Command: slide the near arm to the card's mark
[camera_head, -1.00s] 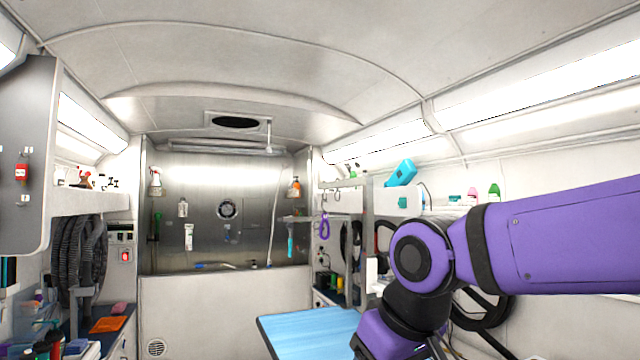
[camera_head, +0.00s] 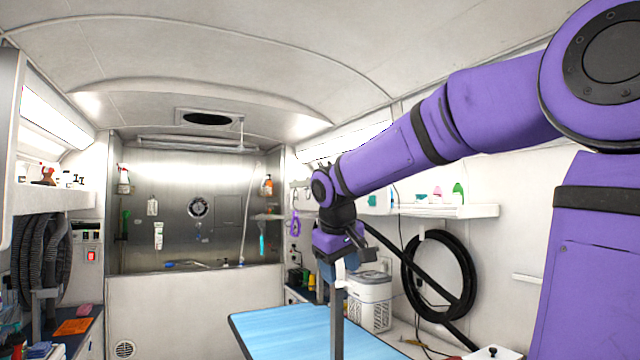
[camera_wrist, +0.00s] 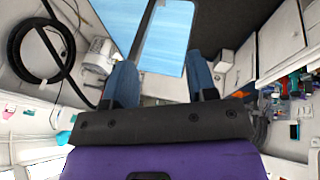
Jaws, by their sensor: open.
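The blue grooming table (camera_head: 280,325) lies at the bottom centre, and it also shows in the wrist view (camera_wrist: 168,40). A grey upright post (camera_head: 337,320), seemingly the near arm, rises by the table, its top just below or behind my gripper (camera_head: 340,268). In the wrist view a grey bar (camera_wrist: 147,25) crosses the blue top beyond the fingers. My gripper (camera_wrist: 163,82) is open, with its two blue fingers apart and nothing seen between them. I cannot tell whether it touches the post. I cannot make out the card or its mark.
A white ribbed appliance (camera_head: 370,300) stands right of the post. A coiled black hose (camera_head: 440,275) hangs on the right wall below a shelf (camera_head: 440,210). A steel tub wall (camera_head: 190,210) closes the back. An orange item (camera_head: 73,327) lies on the left counter.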

